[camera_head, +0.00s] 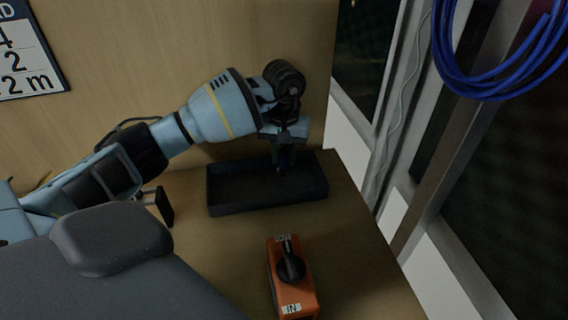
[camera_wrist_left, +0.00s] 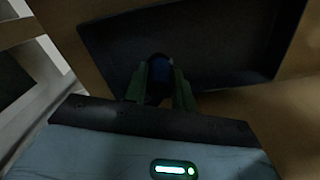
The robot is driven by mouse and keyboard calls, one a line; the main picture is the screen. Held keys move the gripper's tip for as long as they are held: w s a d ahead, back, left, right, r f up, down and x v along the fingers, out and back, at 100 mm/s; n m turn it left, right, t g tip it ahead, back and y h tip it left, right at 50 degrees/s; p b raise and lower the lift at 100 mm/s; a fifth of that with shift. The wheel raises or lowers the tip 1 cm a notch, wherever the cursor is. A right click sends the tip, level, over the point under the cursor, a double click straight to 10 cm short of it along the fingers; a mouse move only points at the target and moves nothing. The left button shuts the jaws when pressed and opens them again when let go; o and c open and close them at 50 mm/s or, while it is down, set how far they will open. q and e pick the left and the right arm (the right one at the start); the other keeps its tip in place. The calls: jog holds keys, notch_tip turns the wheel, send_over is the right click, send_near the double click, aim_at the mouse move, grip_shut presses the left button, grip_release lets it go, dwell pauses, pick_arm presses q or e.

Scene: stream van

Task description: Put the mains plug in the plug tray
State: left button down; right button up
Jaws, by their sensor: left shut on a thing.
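The plug tray (camera_head: 235,204) is a shallow black tray on the wooden counter, near the back wall. It also fills the upper part of the left wrist view (camera_wrist_left: 110,60). My left gripper (camera_head: 283,160) points down over the right part of the tray. Its two greenish fingers (camera_wrist_left: 160,90) are shut on a small dark blue thing (camera_wrist_left: 159,68), likely the mains plug, mostly hidden between them. In the head view the plug is too dark to make out clearly. I cannot tell whether it touches the tray floor. My right gripper is not in view.
An orange switch box (camera_head: 281,272) with a black knob stands on the counter in front of the tray. A blue cable coil (camera_head: 450,75) hangs at upper right, by a window frame. A small black object (camera_head: 164,207) stands left of the tray. Bare counter (camera_head: 350,250) lies at right.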

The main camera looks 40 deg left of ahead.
aim_at(284, 165)
pick_arm(q)
jog(key=shift+w+a+f, duration=0.1)
jog(key=shift+w+f, duration=0.1)
jog(key=shift+f, duration=1.55)
jog(key=shift+f, duration=0.15)
jog(key=c, duration=1.1)
grip_release()
jog(key=shift+c, duration=0.2)
notch_tip(284, 165, up, 12)
jog(key=shift+r, duration=0.15)
